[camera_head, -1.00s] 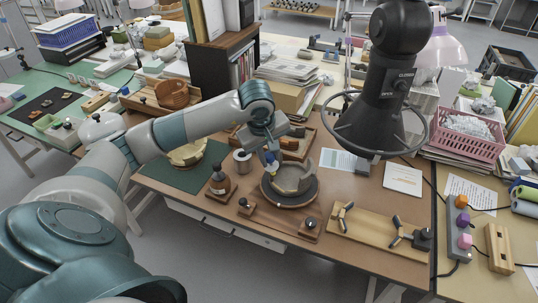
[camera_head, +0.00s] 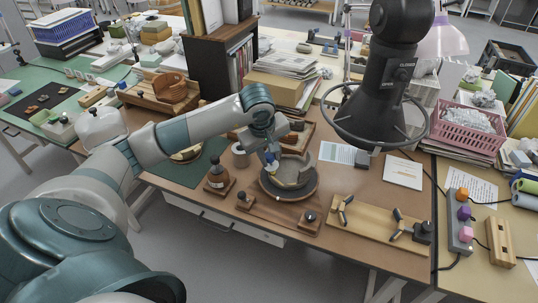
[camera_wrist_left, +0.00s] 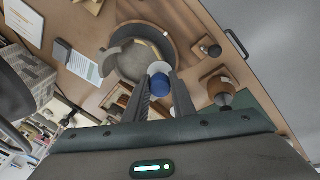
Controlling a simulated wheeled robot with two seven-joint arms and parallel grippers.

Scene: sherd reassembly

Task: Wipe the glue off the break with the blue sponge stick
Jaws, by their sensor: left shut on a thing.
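The grey, incomplete pot (camera_head: 296,168) sits on a round dark turntable (camera_head: 288,200) in the middle of the bench. In the left wrist view, the pot (camera_wrist_left: 132,66) is seen from above, with a pale yellowish line along its edge by the turntable rim (camera_wrist_left: 150,30). My left gripper (camera_head: 269,150) is above the pot's left side, shut on the blue sponge stick (camera_head: 271,163). In the left wrist view, the stick's blue and white end (camera_wrist_left: 159,83) shows between the fingers, over the pot's edge; I cannot tell whether it touches. My right gripper is not in view.
A brown bottle (camera_head: 217,176) on a wooden base and a metal cup (camera_head: 240,156) stand left of the turntable. Small knobbed wooden blocks (camera_head: 309,220) are in front. A board with clamps (camera_head: 375,228) lies right.

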